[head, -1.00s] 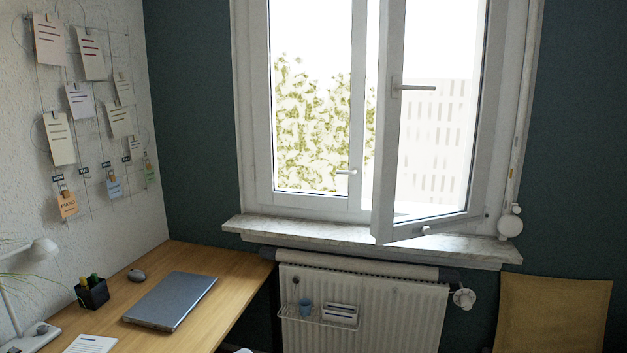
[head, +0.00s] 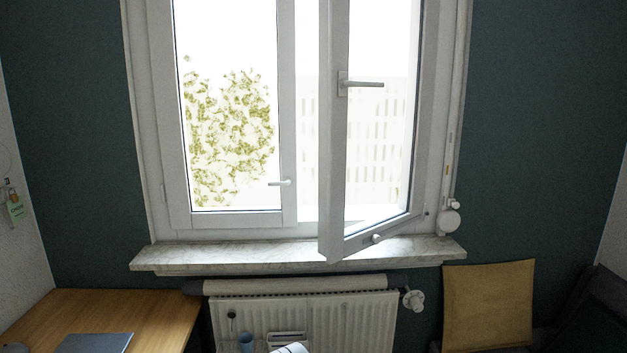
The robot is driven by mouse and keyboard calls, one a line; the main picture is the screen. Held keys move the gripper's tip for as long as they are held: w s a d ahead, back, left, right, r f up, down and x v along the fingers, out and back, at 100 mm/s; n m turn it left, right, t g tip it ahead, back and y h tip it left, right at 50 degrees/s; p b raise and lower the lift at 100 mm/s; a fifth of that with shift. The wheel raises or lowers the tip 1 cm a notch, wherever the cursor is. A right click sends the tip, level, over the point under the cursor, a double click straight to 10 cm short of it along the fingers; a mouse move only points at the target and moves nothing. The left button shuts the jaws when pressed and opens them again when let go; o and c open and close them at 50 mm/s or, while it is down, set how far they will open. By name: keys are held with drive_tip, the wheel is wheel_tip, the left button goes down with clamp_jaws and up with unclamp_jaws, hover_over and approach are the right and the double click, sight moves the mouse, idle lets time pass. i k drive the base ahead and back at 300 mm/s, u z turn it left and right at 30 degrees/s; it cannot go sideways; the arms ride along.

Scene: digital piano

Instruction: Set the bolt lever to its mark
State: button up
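A small pale lever (head: 279,183) sits low on the right stile of the left window sash. It points roughly level and looks like the bolt lever, but I cannot be sure. A larger grey handle (head: 362,84) sits on the open right sash (head: 331,200) and also points level to the right. A small knob (head: 376,238) is on that sash's bottom rail. I cannot make out any mark beside the levers. My gripper's fingers are not in view. A white piece at the bottom edge is probably part of my arm.
The right sash stands open over the marble sill (head: 210,256). Below are a radiator (head: 350,320) with a valve (head: 413,300) and a small rack. A wooden desk (head: 130,305) with a laptop (head: 95,343) is at left. A yellow chair back (head: 488,305) is at right.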

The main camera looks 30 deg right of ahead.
sight(288, 179)
drive_tip(key=z, duration=0.1)
drive_tip(key=i, duration=0.85)
drive_tip(key=u, duration=0.3)
